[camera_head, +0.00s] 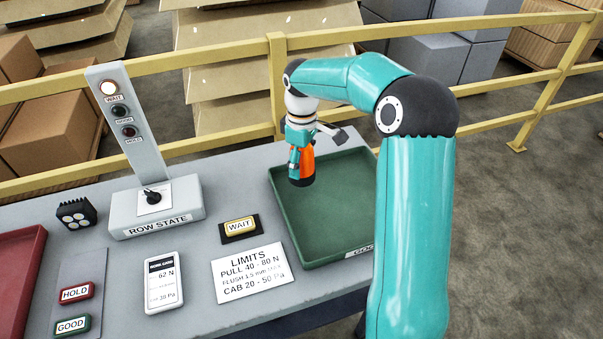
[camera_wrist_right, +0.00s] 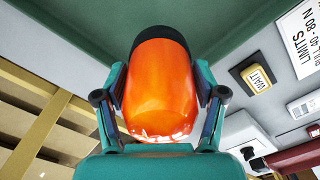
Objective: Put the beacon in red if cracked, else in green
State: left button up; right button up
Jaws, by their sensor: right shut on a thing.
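The orange beacon (camera_wrist_right: 160,90) with a dark base is between the fingers of my right gripper (camera_wrist_right: 160,105), which is shut on it. In the head view the beacon (camera_head: 307,164) hangs with its dark end down above the left part of the green tray (camera_head: 290,240). My right gripper (camera_head: 300,140) holds it from above. I see no crack on the side facing the wrist camera; its other sides are hidden. The red tray (camera_head: 22,285) is at the far left, partly cut off. My left gripper is not in view.
A ROW STATE post (camera_head: 135,140) with its top lamp lit stands at the back left. A black lamp block (camera_head: 76,213), a WAIT button (camera_head: 240,226), a meter (camera_head: 163,282), a LIMITS card (camera_head: 252,272) and HOLD (camera_head: 76,293) and GOOD (camera_head: 73,325) buttons lie on the table. A yellow rail (camera_head: 220,50) runs behind.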

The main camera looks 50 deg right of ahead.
aim_at(302, 173)
jog(key=shift+f, duration=2)
jog(key=shift+f, duration=0.15)
jog(key=o, duration=1.3)
notch_tip(302, 173, up, 12)
jog(key=shift+r, duration=0.2)
jog(key=shift+a+f, duration=0.1)
